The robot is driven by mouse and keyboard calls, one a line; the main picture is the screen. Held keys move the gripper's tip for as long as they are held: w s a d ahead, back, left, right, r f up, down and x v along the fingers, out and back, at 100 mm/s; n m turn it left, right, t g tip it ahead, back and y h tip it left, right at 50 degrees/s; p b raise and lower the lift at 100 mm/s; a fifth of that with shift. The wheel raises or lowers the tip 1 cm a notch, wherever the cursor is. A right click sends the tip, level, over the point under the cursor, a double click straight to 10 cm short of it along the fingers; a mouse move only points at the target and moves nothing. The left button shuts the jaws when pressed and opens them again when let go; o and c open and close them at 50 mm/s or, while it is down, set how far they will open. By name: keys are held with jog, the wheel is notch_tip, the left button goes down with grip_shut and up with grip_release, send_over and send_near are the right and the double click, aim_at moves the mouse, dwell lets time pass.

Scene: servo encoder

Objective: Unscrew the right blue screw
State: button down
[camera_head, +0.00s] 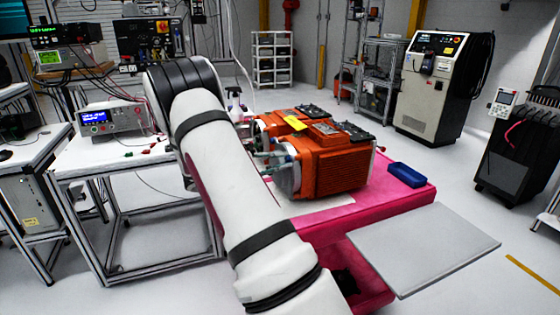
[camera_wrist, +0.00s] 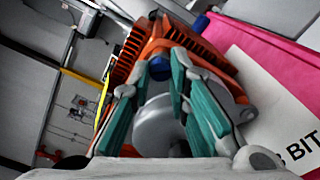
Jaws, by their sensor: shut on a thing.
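In the head view the orange motor housing (camera_head: 335,165) stands on the pink table (camera_head: 410,197). My arm hides part of its left side, and the screws are too small to tell there.
A blue tray (camera_head: 407,175) lies on the pink table's right side. A grey panel (camera_head: 425,248) extends at the front right. A white bench with a power supply (camera_head: 110,120) stands left. Machines and shelves stand behind on open floor.

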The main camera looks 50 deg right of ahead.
jog(key=shift+s+d+f+n, duration=0.1)
jog(key=shift+s+n, duration=0.05)
jog(key=shift+n, duration=0.55)
jog(key=shift+s+d+n, duration=0.1)
jog(key=shift+n, duration=0.6)
jog(key=c, duration=1.5)
grip_release()
jog(key=shift+w+a, duration=0.15)
jog(key=shift+w+a, duration=0.2)
jog(key=shift+a, duration=0.05)
jog(key=v, duration=1.1)
jog(key=shift+w, duration=0.1)
